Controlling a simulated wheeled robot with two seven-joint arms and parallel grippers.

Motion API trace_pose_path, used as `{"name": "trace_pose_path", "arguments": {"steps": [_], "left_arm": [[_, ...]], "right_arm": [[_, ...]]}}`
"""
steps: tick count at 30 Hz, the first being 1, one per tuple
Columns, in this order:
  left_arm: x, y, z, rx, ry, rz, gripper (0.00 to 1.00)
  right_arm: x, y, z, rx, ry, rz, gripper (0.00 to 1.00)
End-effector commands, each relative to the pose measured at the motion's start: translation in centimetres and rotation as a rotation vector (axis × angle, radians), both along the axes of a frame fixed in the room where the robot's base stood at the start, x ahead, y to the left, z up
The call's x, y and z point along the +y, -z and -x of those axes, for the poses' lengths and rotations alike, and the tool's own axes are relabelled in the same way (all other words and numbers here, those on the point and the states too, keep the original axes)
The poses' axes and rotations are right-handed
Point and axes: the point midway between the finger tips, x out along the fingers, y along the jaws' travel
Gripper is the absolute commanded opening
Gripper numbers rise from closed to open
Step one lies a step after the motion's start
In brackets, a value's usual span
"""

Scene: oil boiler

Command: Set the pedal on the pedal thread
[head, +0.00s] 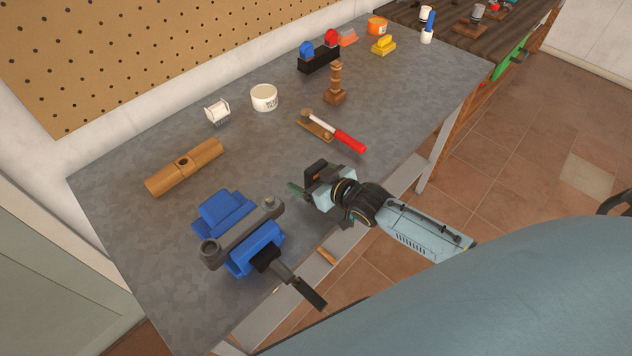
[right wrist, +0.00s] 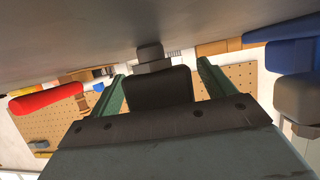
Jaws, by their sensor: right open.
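A grey crank-like arm (head: 238,236) is held in the blue vise (head: 257,247). It has a round eye at each end. I cannot tell which end is the pedal thread. In the right wrist view, the near grey end (right wrist: 298,98) and blue vise (right wrist: 290,55) are at the right edge. My right gripper (head: 297,189) is open over the table, right of the vise. In the right wrist view, a dark block (right wrist: 160,88) shows between its green fingers. A dark block (head: 316,172) also shows beside the gripper in the head view. I cannot tell whether either is the pedal.
A dark bar (head: 310,292) juts from the vise past the front edge. The table's left end is bare.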

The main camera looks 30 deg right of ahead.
Motion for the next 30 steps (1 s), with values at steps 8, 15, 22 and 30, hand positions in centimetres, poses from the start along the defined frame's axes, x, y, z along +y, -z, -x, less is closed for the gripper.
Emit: {"name": "trace_pose_path", "arguments": {"steps": [8, 15, 22, 30], "left_arm": [[0.0, 0.0, 0.0, -0.001, 0.0, 0.0, 0.36], [0.0, 0.0, -0.1, -0.001, 0.0, 0.0, 0.36], [0.0, 0.0, -0.1, -0.002, 0.0, 0.0, 0.36], [0.0, -0.4, -0.1, -0.002, 0.0, 0.0, 0.36]], "right_arm": [[0.0, 0.0, 0.0, 0.0, 0.0, 0.0, 0.69], [0.0, 0.0, 0.0, -0.001, 0.0, 0.0, 0.37], [0.0, -0.1, 0.0, -0.003, 0.0, -0.001, 0.27], [0.0, -2.5, -0.1, -0.007, -0.002, -0.001, 0.27]]}}
